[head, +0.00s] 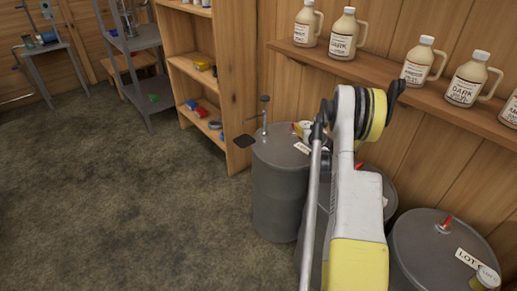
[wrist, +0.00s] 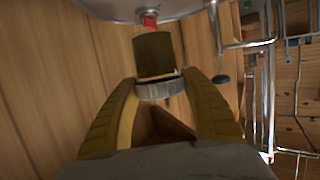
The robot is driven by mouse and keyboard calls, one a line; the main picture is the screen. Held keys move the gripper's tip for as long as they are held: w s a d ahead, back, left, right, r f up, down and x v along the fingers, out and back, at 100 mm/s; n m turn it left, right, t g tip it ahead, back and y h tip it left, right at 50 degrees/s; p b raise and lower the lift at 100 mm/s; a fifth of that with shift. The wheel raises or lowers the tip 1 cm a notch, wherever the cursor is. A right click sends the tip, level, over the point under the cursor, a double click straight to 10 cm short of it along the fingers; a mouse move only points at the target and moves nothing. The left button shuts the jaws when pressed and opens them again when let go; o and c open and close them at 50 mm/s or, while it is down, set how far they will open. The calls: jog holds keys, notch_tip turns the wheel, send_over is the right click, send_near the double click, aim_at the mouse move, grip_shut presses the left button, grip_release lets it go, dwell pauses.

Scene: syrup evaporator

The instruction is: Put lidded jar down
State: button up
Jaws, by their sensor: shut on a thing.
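The lidded jar (wrist: 153,52) shows in the wrist view with a dark brown body and a grey lid (wrist: 160,88). My gripper (wrist: 161,80) has its two yellow fingers shut on the jar at the lid end. The jar's body reaches out past the fingertips, toward a grey round surface at the picture's top edge. A red piece (wrist: 149,22) shows just beyond the jar; I cannot tell whether they touch. In the head view my arm hides the gripper and the held jar.
Grey drums stand along the wall: one left of my arm (head: 276,205), one partly behind it, one at right (head: 425,262) with a red fitting (head: 445,224). Jugs (head: 343,35) line the wall shelf (head: 390,72). A wooden rack (head: 236,80) stands left; the floor (head: 130,210) is open.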

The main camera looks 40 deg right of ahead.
jog(key=shift+w+a+f+b, duration=1.2)
jog(key=shift+w+f, duration=0.25)
jog(key=shift+f, duration=0.35)
jog(key=shift+w+a+f+b, duration=0.95)
jog(key=shift+w+a+f, duration=0.45)
jog(key=shift+f, duration=0.4)
jog(key=shift+w+a+f+b, duration=1.15)
jog(key=shift+w+f, duration=0.4)
jog(key=shift+f, duration=0.25)
jog(key=shift+f, duration=0.2)
jog(key=o, duration=1.3)
